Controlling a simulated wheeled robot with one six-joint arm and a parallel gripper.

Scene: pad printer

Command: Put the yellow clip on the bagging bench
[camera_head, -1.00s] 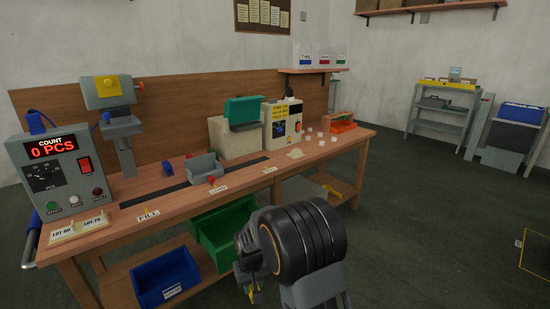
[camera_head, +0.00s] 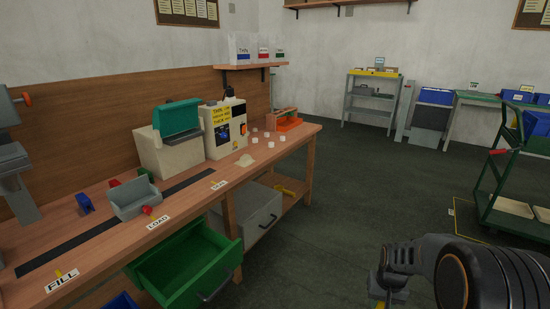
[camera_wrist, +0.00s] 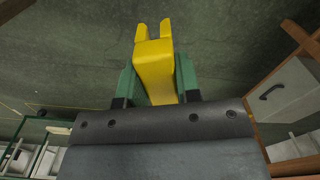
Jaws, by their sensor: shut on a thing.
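The yellow clip (camera_wrist: 154,66) is held between the green fingers of my gripper (camera_wrist: 158,88) in the wrist view, with its forked end pointing away over the dark floor. In the head view my gripper (camera_head: 386,290) is low at the right, over the floor and apart from the benches; a bit of yellow shows at its lower tip, cut by the frame edge. A long wooden bench (camera_head: 190,212) with FILL and LOAD labels runs along the left wall. I see no sign naming it the bagging bench.
A grey tray (camera_head: 134,196), a green-lidded machine (camera_head: 178,125) and small white pieces stand on top. A green cart (camera_head: 515,205) is at the right. The floor between is clear.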

